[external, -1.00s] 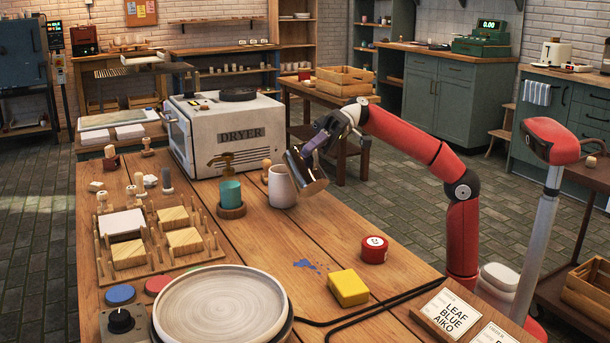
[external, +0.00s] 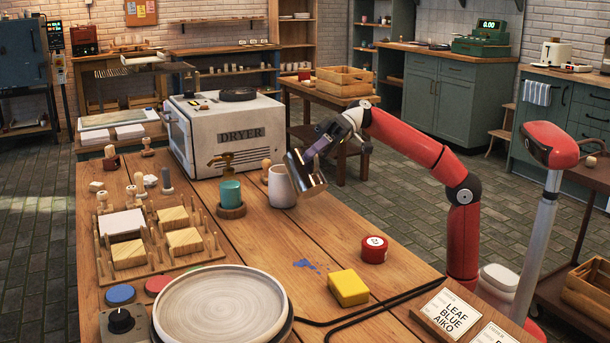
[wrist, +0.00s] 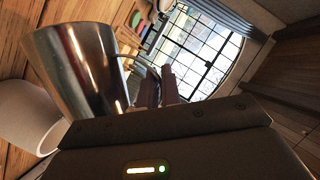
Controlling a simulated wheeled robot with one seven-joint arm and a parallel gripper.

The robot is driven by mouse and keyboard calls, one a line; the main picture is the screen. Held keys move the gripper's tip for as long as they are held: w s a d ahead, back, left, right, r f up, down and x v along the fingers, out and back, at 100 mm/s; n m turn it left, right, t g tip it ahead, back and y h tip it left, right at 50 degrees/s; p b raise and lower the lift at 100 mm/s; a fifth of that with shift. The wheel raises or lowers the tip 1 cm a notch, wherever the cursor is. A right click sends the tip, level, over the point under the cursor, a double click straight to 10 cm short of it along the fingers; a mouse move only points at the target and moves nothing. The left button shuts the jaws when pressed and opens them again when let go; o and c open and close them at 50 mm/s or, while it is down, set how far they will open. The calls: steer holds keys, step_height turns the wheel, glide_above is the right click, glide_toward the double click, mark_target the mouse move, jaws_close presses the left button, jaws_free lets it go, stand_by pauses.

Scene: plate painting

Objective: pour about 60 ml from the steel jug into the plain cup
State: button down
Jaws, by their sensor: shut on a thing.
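The steel jug (external: 310,180) is held by my gripper (external: 322,152) above the table. It is tilted to the left, with its mouth by the upper right rim of the plain cup. The plain cup (external: 281,188) is pale and stands upright on the table. In the wrist view the jug (wrist: 85,75) fills the left side, with the fingers of my gripper (wrist: 157,88) at its handle side. The pale cup (wrist: 25,115) shows behind it at the left edge. I cannot see any stream or the level inside the cup.
A teal pump bottle (external: 230,192) stands left of the cup on a wooden coaster. The white dryer (external: 225,132) is behind. A red tin (external: 374,249), a yellow sponge (external: 348,288) and a blue splash (external: 305,264) lie in front. The table right of the cup is clear.

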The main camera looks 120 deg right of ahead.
steer(key=shift+s+a+f+n+h, duration=0.1)
steer(key=shift+a+f+n+h, duration=0.15)
steer(key=shift+a+n, duration=0.15)
steer(key=shift+a+f+n+h, duration=0.1)
steer(key=shift+a+n+h, duration=0.2)
steer(key=shift+a, duration=0.2)
steer(key=shift+s+a+f+n+h, duration=0.1)
steer(key=shift+a+f+n+h, duration=0.65)
steer(key=shift+f, duration=0.9)
steer(key=shift+s+a+f+n+h, duration=0.1)
steer(key=shift+a+f+n+h, duration=0.25)
steer(key=shift+a+f+n, duration=1)
steer(key=shift+s+a+f+n+h, duration=0.1)
steer(key=shift+a+f+n+h, duration=0.45)
steer(key=shift+f, duration=1.35)
steer(key=shift+a+p, duration=0.2)
steer(key=shift+p, duration=0.1)
